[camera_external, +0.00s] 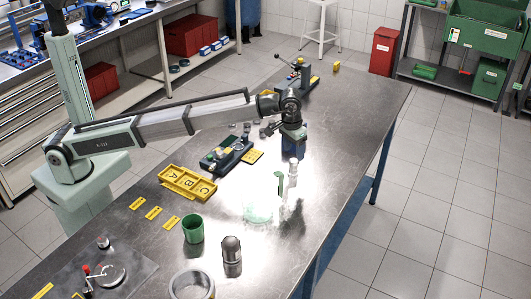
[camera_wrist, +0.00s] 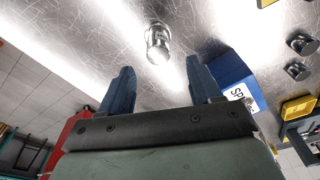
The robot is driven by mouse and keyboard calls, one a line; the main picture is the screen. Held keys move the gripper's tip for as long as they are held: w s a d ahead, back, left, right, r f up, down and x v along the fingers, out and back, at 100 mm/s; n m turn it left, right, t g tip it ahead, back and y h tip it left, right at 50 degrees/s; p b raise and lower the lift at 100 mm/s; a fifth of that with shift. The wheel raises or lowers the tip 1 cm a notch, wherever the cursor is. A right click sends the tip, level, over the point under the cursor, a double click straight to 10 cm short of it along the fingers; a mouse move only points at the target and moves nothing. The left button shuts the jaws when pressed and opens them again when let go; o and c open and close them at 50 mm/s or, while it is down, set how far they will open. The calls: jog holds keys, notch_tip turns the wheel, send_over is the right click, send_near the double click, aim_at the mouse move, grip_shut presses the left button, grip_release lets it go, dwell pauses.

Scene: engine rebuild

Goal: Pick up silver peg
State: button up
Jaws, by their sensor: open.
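The silver peg (camera_wrist: 158,43) is a short, shiny metal cylinder on the scratched steel table. In the wrist view it lies just beyond my fingertips, roughly centred between them. My gripper (camera_wrist: 160,68) is open, with its two dark blue fingers apart and nothing between them. In the external view a small silver upright shape (camera_external: 292,172) below my wrist appears to be the peg. Glare and reflections blur its lower end there, and my fingers are hard to make out against the blue behind them.
A blue box (camera_wrist: 238,82) with a white label sits close to the right finger. Yellow lettered trays (camera_external: 187,183), a green cup (camera_external: 193,229) and a dark domed cylinder (camera_external: 231,250) stand nearer the camera. The table right of the peg looks clear.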

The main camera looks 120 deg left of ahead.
aim_at(294, 160)
jog(key=shift+w+a+f, duration=0.1)
jog(key=shift+f, duration=1.75)
jog(key=shift+w+a+f, duration=0.1)
jog(key=shift+f, duration=1.75)
jog(key=shift+c, duration=0.2)
grip_shut()
